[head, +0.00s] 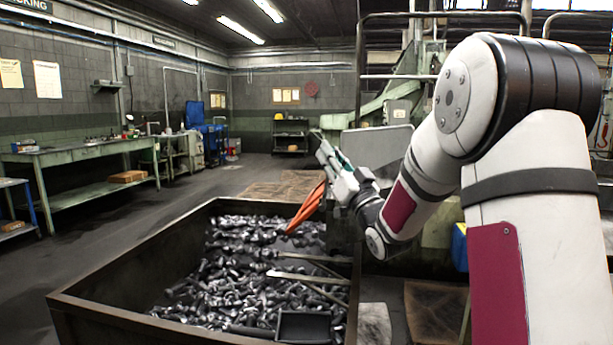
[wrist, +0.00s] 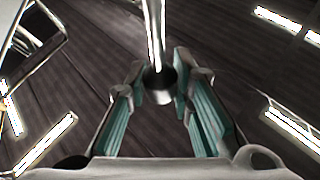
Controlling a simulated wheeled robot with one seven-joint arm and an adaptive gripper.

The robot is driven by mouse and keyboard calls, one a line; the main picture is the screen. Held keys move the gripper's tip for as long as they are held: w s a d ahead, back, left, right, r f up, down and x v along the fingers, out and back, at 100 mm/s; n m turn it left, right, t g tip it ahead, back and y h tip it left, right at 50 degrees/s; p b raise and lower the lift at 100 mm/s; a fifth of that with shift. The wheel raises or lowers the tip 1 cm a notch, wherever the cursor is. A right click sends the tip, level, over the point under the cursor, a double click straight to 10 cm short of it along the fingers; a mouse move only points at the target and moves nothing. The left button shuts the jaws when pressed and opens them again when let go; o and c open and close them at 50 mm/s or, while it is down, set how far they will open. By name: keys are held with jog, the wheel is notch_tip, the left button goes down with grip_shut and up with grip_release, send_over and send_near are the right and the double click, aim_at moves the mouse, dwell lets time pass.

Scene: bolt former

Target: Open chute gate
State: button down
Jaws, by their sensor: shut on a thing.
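My gripper (head: 328,156) is raised above the right rim of the bolt bin, its fingers pointing up and left. In the wrist view, its two teal-padded fingers (wrist: 160,78) are closed around the dark end of a metal rod (wrist: 154,28), which looks like a lever. The rod runs up out of the top of that view. An orange, folded-looking piece (head: 307,208) slants down beside my gripper over the bin; I cannot tell whether it is the chute gate. A grey panel (head: 376,147) stands behind my gripper, and my arm hides part of the machine.
The dark metal bin (head: 130,315) below holds a heap of bolts (head: 240,275) and a small dark tray (head: 303,326). Green machinery and rails (head: 440,18) stand behind my arm. A workbench (head: 85,153) lines the left wall. The floor left of the bin is clear.

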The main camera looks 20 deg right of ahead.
jog(key=s+d+f+m+t+h+b, duration=0.1)
jog(key=s+d+f+m+h+b, duration=0.1)
jog(key=m+h+b, duration=0.7)
jog(key=shift+s+d+f+m+t+b, duration=0.4)
jog(key=shift+s+d+m+b, duration=0.25)
jog(key=shift+d+b, duration=0.5)
jog(key=shift+s+d+h, duration=0.1)
jog(key=shift+d+h, duration=0.15)
jog(key=shift+h, duration=0.15)
jog(key=c, duration=1.4)
grip_release()
jog(key=shift+r, duration=0.1)
jog(key=shift+r+p, duration=0.1)
jog(key=shift+p, duration=0.2)
